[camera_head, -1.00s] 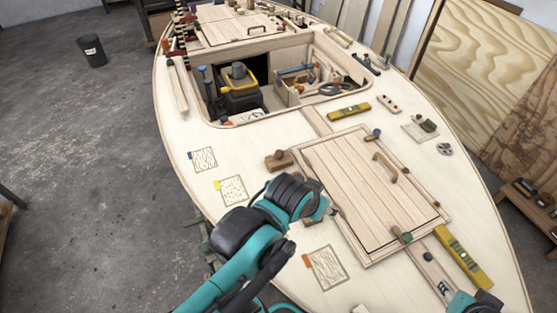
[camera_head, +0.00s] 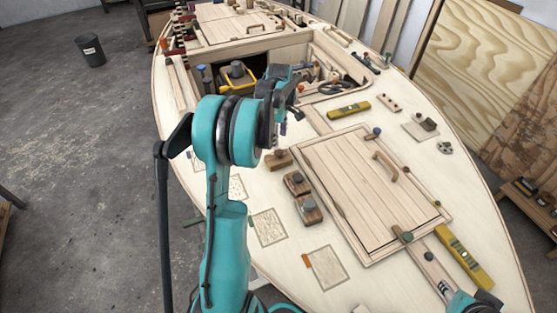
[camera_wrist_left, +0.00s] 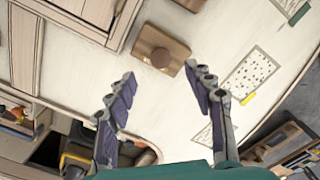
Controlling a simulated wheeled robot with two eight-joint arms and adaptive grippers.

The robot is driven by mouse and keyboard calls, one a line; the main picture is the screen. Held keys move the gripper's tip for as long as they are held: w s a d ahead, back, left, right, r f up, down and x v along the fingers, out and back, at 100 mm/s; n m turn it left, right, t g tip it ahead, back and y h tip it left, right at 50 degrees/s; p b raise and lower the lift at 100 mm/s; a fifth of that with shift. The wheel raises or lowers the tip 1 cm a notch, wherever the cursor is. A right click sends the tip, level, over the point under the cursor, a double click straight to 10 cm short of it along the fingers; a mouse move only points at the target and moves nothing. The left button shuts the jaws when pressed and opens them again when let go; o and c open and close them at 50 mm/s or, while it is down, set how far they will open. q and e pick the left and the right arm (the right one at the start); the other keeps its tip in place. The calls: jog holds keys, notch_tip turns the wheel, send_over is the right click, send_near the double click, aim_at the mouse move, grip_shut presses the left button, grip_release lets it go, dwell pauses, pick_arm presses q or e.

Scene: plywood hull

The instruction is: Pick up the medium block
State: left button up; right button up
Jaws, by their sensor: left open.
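Three wooden blocks with round knobs stand in a row on the pale deck, left of the hatch. They are a far block (camera_head: 278,160), a middle block (camera_head: 297,183) and a near block (camera_head: 309,210). I cannot tell for sure which is the medium one. My left gripper (camera_head: 280,128) is open and empty above the deck, beyond the far block in the picture. In the left wrist view, the open fingers (camera_wrist_left: 160,76) point toward a block with a brown knob (camera_wrist_left: 160,52), apart from it. Another block (camera_wrist_left: 190,3) is cut off at the top edge. My right gripper is out of view.
The hatch cover (camera_head: 365,190) with its handle lies right of the blocks. An open cockpit holding tools and a yellow-black toolbox (camera_head: 240,78) lies beyond. Yellow levels (camera_head: 348,110) and marked squares (camera_head: 326,268) lie on the deck.

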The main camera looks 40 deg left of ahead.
aim_at(278, 152)
pick_arm(q)
jog(key=f, duration=0.2)
jog(key=f+b, duration=0.1)
jog(key=shift+a+f+n, duration=0.3)
jog(key=shift+a, duration=0.05)
jog(key=f+b, duration=0.1)
jog(key=f, duration=0.2)
jog(key=f+b, duration=0.1)
jog(key=f, duration=0.1)
jog(key=shift+d+b, duration=0.25)
jog(key=shift+b, duration=0.05)
jog(key=c, duration=0.3)
grip_shut()
